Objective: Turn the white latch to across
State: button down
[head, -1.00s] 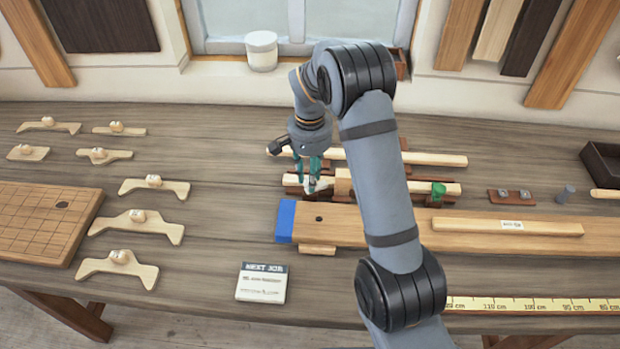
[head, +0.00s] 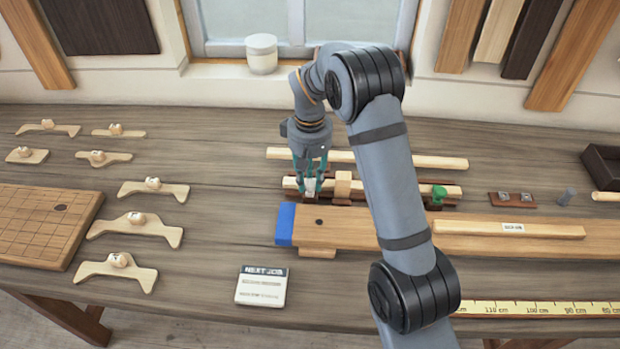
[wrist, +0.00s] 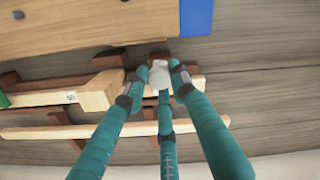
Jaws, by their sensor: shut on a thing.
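The white latch (head: 310,187) is on a dark reddish base at the left part of the pale wooden strip (head: 415,189), behind the blue-ended plank. My gripper (head: 308,190), with teal fingers, points down and is shut on the latch. In the wrist view my gripper (wrist: 162,70) has its fingers around the white latch (wrist: 159,76), which shows between the tips. The visible part of the latch runs roughly across the strip's length. The fingers hide part of the latch, so its exact angle is hard to tell.
A green knob (head: 438,194) stands on the strip to the right, past a wooden block (head: 343,185). The plank (head: 360,230) with its blue end (head: 285,222) lies in front. Another pale strip (head: 430,161) lies behind.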

aim_at(310, 183)
jog(key=shift+n, duration=0.7)
jog(key=c, duration=1.5)
grip_release()
jog(key=shift+o, duration=0.5)
jog(key=shift+r, duration=0.1)
notch_tip(310, 183, up, 12)
jog(key=shift+f, duration=0.2)
